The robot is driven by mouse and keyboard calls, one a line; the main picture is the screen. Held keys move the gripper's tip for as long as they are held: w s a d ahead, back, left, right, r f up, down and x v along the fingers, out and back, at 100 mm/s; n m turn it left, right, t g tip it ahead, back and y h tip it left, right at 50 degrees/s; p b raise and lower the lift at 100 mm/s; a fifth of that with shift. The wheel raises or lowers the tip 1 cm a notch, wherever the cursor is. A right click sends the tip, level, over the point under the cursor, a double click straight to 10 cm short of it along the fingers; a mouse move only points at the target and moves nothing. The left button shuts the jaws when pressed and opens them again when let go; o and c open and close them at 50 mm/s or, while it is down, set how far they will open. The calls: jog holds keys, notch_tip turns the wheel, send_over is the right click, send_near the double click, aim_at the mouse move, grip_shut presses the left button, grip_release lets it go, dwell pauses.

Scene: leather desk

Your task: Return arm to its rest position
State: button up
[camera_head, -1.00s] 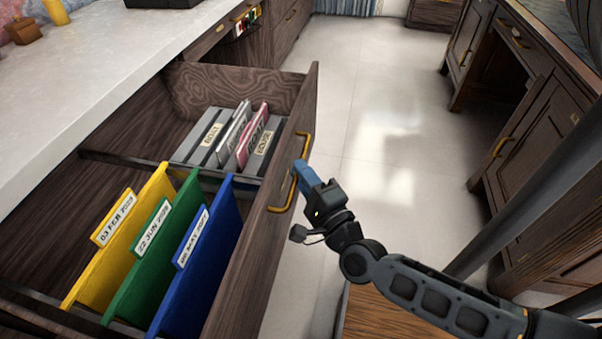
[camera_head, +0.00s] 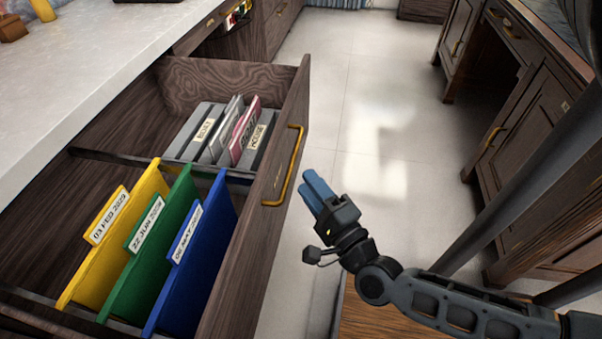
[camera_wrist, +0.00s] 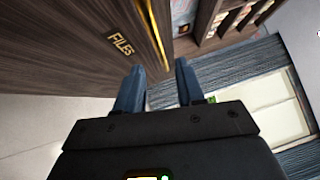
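My gripper (camera_head: 313,188) is in front of the open drawer (camera_head: 262,215), to the right of its brass handle (camera_head: 285,165) and apart from it in the head view. Its two blue fingers stand apart with nothing between them. In the wrist view my gripper (camera_wrist: 157,85) also shows open, with the drawer front and its "FILES" label (camera_wrist: 120,43) beyond the fingers. My arm reaches in from the lower right of the head view and is bent.
The drawer holds yellow (camera_head: 118,232), green (camera_head: 150,240) and blue (camera_head: 195,265) folders, with several labelled cases (camera_head: 215,135) behind. A pale counter (camera_head: 90,70) lies left. Wooden cabinets (camera_head: 530,130) stand right. The tiled floor (camera_head: 375,130) between is clear.

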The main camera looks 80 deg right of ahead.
jog(key=shift+v, duration=1.05)
jog(key=s+a+r+n+y, duration=0.3)
jog(key=a+r+n+y, duration=0.35)
jog(key=n, duration=0.75)
jog(key=s+a+r+n+y, duration=0.35)
jog(key=a+n+y, duration=0.5)
jog(key=n, duration=0.65)
notch_tip(320, 180, up, 12)
jog(key=a+h+p, duration=0.1)
jog(key=p, duration=1.2)
jog(key=shift+w+a+r+m+t, duration=0.3)
jog(key=shift+w+a+t, duration=0.1)
jog(key=shift+w, duration=0.1)
